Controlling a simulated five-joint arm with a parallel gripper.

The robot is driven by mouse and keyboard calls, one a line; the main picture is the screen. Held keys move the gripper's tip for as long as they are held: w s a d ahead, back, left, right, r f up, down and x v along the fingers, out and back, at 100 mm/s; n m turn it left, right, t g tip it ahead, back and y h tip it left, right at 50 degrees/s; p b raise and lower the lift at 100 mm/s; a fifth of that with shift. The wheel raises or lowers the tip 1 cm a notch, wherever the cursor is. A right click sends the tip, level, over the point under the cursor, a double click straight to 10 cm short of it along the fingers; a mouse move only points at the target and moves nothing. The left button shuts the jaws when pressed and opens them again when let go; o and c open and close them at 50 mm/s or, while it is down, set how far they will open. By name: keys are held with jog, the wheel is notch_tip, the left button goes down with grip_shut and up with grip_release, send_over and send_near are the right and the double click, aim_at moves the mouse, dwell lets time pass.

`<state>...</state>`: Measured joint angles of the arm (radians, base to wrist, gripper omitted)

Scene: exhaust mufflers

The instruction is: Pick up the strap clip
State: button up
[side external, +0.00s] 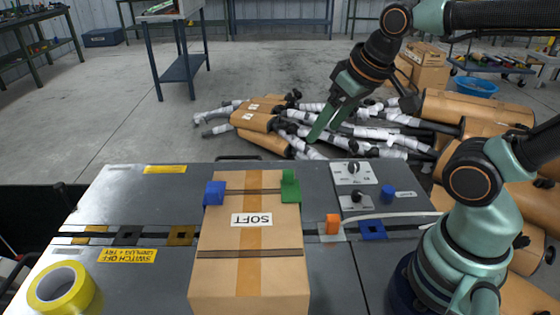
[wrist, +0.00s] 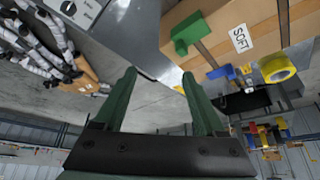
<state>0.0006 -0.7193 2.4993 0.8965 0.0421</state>
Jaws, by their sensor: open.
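A green clip (side external: 290,187) sits at the far right edge of the cardboard box (side external: 275,275), at a dark strap. It also shows in the wrist view (wrist: 188,33). A blue clip (side external: 214,193) sits at the far left edge, at the same strap, and shows in the wrist view (wrist: 222,71). I cannot tell which of them is the strap clip. My gripper (side external: 326,128) is open and empty, raised beyond the far edge of the bench, apart from both clips. Its two green fingers (wrist: 159,73) show apart in the wrist view.
The box stands on a grey bench (side external: 145,205). An orange block (side external: 333,224), a small blue block (side external: 388,192), a knob panel (side external: 355,177) and a white cable lie to its right. Yellow tape (side external: 62,288) lies at left. Wrapped mufflers (side external: 265,115) lie on the floor behind.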

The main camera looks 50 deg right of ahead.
aim_at(334, 217)
jog(key=s+f+m+g, duration=0.1)
jog(key=f+m, duration=0.2)
jog(key=f, duration=0.1)
jog(key=s+f+m+g, duration=0.1)
jog(key=f+m+g, duration=0.1)
jog(key=f, duration=0.2)
jog(key=f+m+g, duration=0.2)
jog(key=f+m, duration=0.1)
jog(key=f, duration=0.1)
jog(key=shift+s+d+f+m, duration=0.25)
jog(key=shift+s+f+m, duration=0.05)
jog(key=shift+s, duration=0.1)
notch_tip(334, 217, down, 6)
jog(key=shift+f, duration=0.2)
jog(key=shift+s+d+f, duration=0.15)
jog(key=shift+s+f, duration=0.05)
jog(key=shift+f, duration=0.9)
jog(key=shift+s+d+f, duration=0.15)
jog(key=shift+f, duration=1.4)
grip_shut()
